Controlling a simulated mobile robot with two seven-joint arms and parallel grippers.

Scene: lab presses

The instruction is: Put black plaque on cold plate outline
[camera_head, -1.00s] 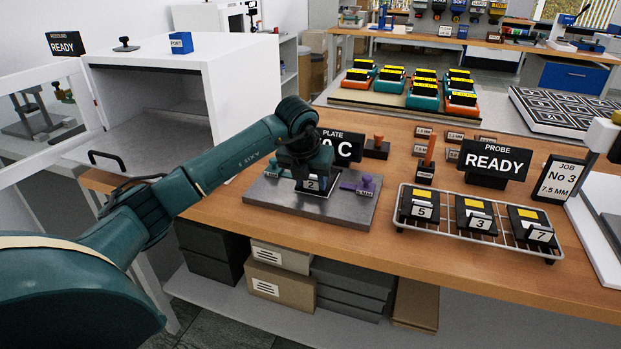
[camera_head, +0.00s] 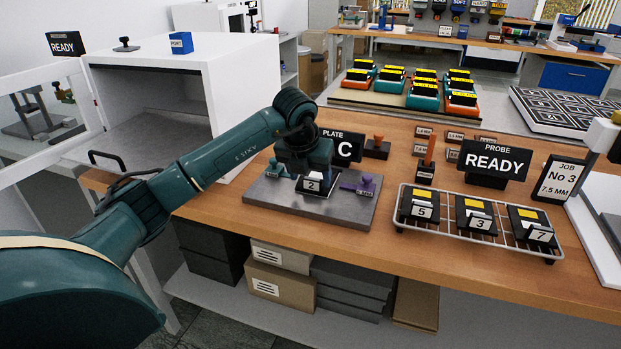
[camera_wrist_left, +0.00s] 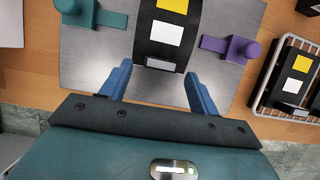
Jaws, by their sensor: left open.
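The black plaque (camera_head: 312,187) numbered 2 lies on the grey metal cold plate (camera_head: 335,208), between a teal clamp and a purple clamp. In the left wrist view the plaque (camera_wrist_left: 166,38) shows a yellow square and a white square. The cold plate's surface (camera_wrist_left: 100,50) shows around it. The outline itself cannot be made out. My left gripper (camera_head: 305,172) is just above the plaque in the head view. In the left wrist view my left gripper (camera_wrist_left: 158,78) is open, its blue fingers apart with nothing between them. My right gripper is not in view.
The teal clamp (camera_head: 277,170) and purple clamp (camera_head: 366,185) stand on the plate. A plate sign (camera_head: 345,148) stands behind it. A wire rack (camera_head: 470,235) with plaques 5, 3 and 7 is to the right. An open white cabinet (camera_head: 235,95) stands left.

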